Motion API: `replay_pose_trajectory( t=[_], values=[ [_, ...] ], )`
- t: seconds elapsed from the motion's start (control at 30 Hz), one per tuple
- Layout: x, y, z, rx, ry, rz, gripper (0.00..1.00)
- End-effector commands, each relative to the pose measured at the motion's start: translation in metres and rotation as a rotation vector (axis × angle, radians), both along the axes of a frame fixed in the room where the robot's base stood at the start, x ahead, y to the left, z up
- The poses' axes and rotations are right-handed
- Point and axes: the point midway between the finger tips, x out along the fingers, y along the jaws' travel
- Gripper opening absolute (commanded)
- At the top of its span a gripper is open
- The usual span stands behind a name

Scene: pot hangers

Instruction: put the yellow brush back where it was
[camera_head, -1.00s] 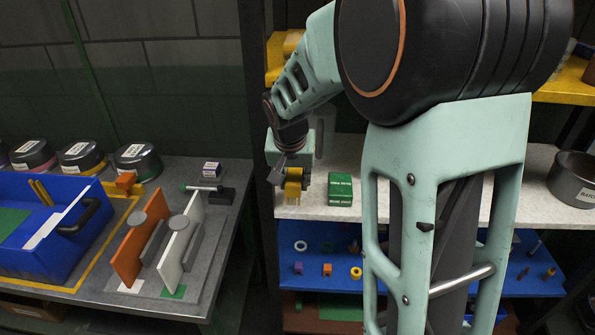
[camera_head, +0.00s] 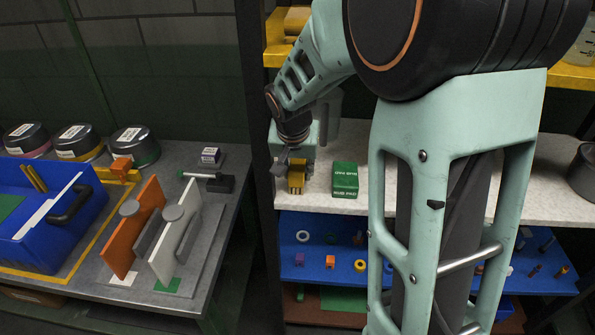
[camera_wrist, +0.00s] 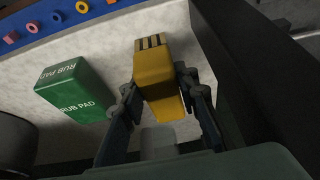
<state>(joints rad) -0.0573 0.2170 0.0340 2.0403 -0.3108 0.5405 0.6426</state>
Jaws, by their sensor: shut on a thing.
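The yellow brush (camera_wrist: 154,72) is a yellow block with dark bristle stripes at one end. In the wrist view my gripper (camera_wrist: 158,95) has a finger on each side of it and is shut on it. In the head view the brush (camera_head: 296,178) hangs below my gripper (camera_head: 297,166), bristles down, over the left end of the white shelf (camera_head: 402,201). I cannot tell whether it touches the shelf. The green rub pad box (camera_head: 344,180) stands just right of the brush; it also shows in the wrist view (camera_wrist: 77,89).
A dark post (camera_head: 257,120) stands just left of my gripper. A blue shelf (camera_head: 325,272) with small coloured parts lies below. At the left, a grey table (camera_head: 205,240) holds a blue bin (camera_head: 40,240) and orange and white upright panels. My arm hides part of the white shelf.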

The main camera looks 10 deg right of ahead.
Motion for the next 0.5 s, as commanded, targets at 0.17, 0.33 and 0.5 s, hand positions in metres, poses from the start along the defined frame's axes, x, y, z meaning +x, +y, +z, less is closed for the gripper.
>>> replay_pose_trajectory(
  t=[0.17, 0.33, 0.5],
  values=[
    [0.0002, 0.0, -0.0044, 0.0, 0.0, 0.0, 0.0],
    [-0.0001, 0.0, -0.0027, 0.0, 0.0, 0.0, 0.36],
    [0.0, 0.0, -0.0025, 0.0, 0.001, 0.0, 0.36]
  ],
)
